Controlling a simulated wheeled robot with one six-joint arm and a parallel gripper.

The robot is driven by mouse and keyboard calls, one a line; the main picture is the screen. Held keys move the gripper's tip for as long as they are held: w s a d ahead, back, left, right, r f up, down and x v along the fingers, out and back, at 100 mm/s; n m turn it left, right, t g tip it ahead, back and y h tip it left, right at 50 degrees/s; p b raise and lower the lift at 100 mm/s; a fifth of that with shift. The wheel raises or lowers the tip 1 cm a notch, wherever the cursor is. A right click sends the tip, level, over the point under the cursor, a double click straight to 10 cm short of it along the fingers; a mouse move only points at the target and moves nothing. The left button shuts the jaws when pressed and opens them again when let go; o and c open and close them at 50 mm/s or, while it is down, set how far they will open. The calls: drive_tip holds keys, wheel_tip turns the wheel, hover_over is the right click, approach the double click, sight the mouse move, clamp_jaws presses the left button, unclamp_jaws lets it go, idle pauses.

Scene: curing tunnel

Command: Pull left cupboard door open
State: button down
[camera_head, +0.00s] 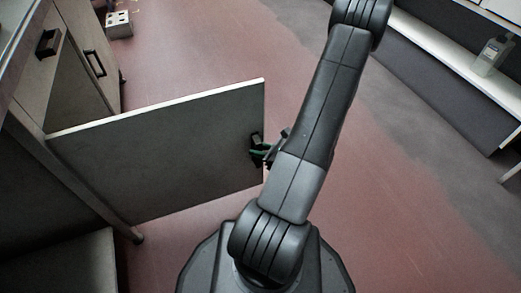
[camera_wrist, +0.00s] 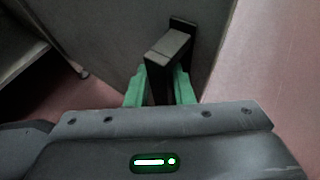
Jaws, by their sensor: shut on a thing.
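The left cupboard door (camera_head: 165,155) is a grey panel with a pale top edge. It stands swung out wide from the cupboard in the head view, and its face also fills the upper middle of the wrist view (camera_wrist: 120,35). Its dark handle (camera_head: 256,140) is near the free edge; in the wrist view the handle (camera_wrist: 172,45) is a black bar standing off the panel. My gripper (camera_head: 264,152) is at the handle. Its green fingers (camera_wrist: 160,88) are on both sides of the bar, shut on it. My arm hides part of the gripper in the head view.
The cupboard's other fronts with black handles (camera_head: 95,63) are at the upper left. A grey block with holes (camera_head: 119,24) lies on the floor beyond. A shelf with a bottle (camera_head: 492,54) is at the upper right. The reddish floor (camera_head: 400,190) between is clear.

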drive_tip(key=shift+s+a, duration=0.1)
drive_tip(key=shift+a, duration=0.05)
drive_tip(key=c, duration=1.3)
unclamp_jaws()
drive_tip(key=shift+p+v, duration=2.1)
drive_tip(key=shift+v, duration=4.8)
drive_tip(key=shift+a+f, duration=0.1)
drive_tip(key=shift+b+x, duration=2.1)
drive_tip(key=shift+x, duration=4.7)
